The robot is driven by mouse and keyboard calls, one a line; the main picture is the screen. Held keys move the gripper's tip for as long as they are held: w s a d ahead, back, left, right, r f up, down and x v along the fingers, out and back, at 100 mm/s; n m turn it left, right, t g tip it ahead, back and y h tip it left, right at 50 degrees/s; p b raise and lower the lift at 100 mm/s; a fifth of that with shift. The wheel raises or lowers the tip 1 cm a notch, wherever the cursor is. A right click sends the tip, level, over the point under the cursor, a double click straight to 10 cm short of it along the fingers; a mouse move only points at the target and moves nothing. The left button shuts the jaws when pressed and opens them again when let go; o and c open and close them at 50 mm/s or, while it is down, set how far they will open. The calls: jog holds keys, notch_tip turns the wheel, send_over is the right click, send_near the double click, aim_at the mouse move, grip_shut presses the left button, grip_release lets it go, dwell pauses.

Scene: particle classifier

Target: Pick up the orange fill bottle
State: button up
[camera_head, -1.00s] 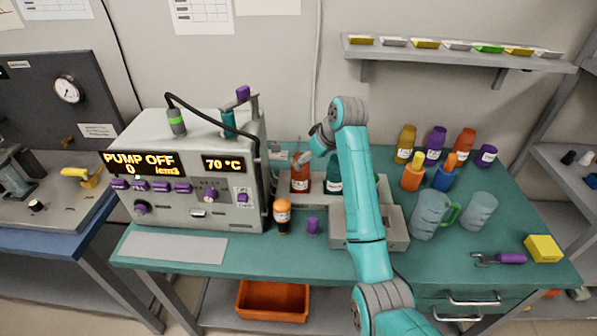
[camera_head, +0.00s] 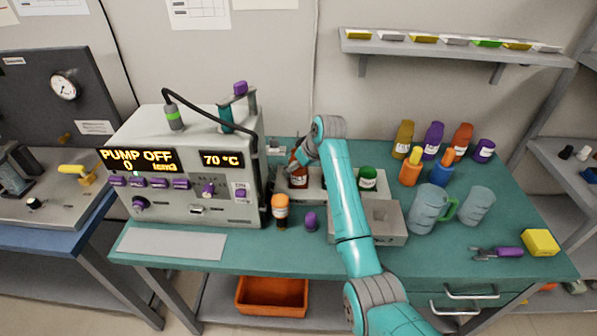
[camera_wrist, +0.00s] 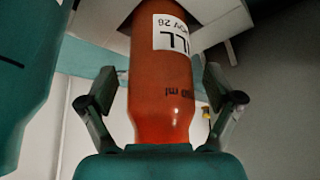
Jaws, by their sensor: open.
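The orange fill bottle (camera_head: 298,177) stands at the left end of the grey holder on the bench, beside the pump machine, partly covered by my gripper (camera_head: 303,158) in the head view. In the wrist view the orange bottle (camera_wrist: 160,75) fills the middle, with part of a white label showing "LL" and a volume mark. My gripper (camera_wrist: 160,105) is open, with one finger on each side of the bottle. Gaps show between the fingers and the bottle.
The pump machine (camera_head: 190,170) stands close left of the holder (camera_head: 384,222). A green-capped bottle (camera_head: 367,178) is right of my arm. A small orange-capped bottle (camera_head: 280,210) and a purple item (camera_head: 311,221) stand in front. Jugs (camera_head: 428,210) and several bottles are at the right.

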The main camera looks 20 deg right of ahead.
jog(key=c, duration=1.5)
